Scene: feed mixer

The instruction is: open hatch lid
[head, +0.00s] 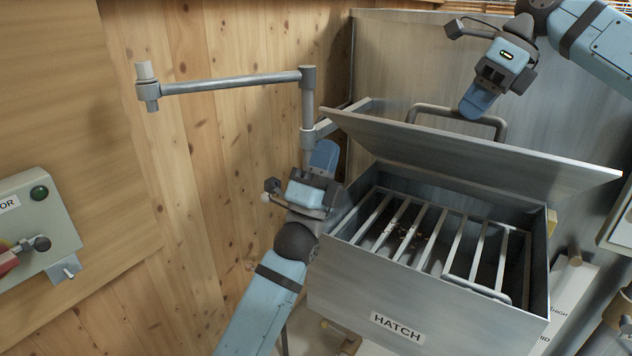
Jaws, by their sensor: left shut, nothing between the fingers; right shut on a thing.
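The grey metal hatch lid (470,150) stands tilted part-way up over the hatch box (375,287), which bears a "HATCH" label. The open gap shows a grate (424,238) of metal bars inside, with some brown bits on it. A bar handle (440,112) rises behind the lid's upper edge. My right gripper (478,102) comes from the upper right and is shut on the handle near its right part. My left gripper (323,157) is shut and empty, left of the box, close to the vertical post; contact cannot be told.
A pivoting metal arm (230,84) on a post (307,110) stands left of the lid. A control box (38,222) with a green button and red switch is at the far left. Wooden walls (190,180) enclose the left. A large metal panel (400,60) rises behind the lid.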

